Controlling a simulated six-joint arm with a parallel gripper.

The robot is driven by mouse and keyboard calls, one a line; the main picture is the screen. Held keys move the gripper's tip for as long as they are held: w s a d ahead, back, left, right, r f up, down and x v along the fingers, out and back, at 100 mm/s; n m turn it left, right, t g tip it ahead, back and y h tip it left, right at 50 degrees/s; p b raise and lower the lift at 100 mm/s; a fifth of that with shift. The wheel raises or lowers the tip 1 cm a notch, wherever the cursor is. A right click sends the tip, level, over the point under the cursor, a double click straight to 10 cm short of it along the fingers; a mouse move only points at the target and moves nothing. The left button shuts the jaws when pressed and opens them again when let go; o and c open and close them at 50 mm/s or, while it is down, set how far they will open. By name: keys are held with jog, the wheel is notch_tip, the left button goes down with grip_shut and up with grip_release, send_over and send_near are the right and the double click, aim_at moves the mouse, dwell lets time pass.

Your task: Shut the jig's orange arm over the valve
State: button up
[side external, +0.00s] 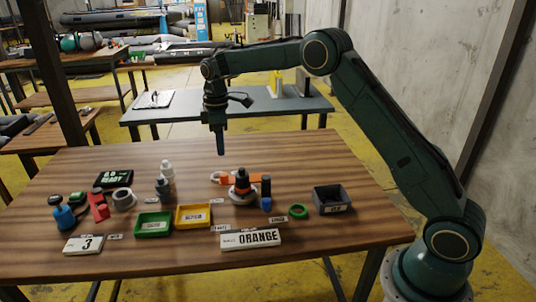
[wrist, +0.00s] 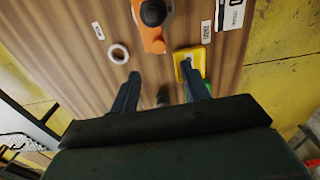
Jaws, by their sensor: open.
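The jig (side external: 243,194) stands right of the middle of the table, with a dark valve (side external: 242,175) upright in it. Its orange arm (side external: 223,178) reaches out to the left behind the valve. In the wrist view the orange part (wrist: 153,36) shows at the top edge, and the dark round top (wrist: 153,12) beside it is uncovered. My gripper (side external: 220,151) points down above the table, left of and higher than the jig. In the wrist view its two fingers (wrist: 162,76) are apart with nothing between them. The jig's far end is cut off there.
Near the jig are a yellow tray (side external: 193,217), a green tray (side external: 153,225), a blue-based dark post (side external: 266,192), a green ring (side external: 298,211) and a grey bin (side external: 332,199). The table behind the jig is clear.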

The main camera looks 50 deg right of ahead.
jog(key=shift+r, duration=1.25)
jog(key=s+a+r+m+t, duration=0.1)
jog(key=s+r+m+t, duration=0.1)
jog(key=s+r, duration=0.65)
jog(key=s+a+r+m+t, duration=0.1)
jog(key=s+a+r+m, duration=0.15)
jog(key=s+r, duration=0.6)
jog(key=s+f+m+t, duration=0.1)
jog(key=s+f+m, duration=0.1)
jog(key=s, duration=0.9)
jog(key=s+f+m+t, duration=0.1)
jog(key=s+f, duration=0.4)
jog(key=s, duration=0.7)
jog(key=shift+s+f+m+t, duration=0.15)
jog(key=shift+m+t, duration=0.15)
jog(key=shift+m, duration=0.55)
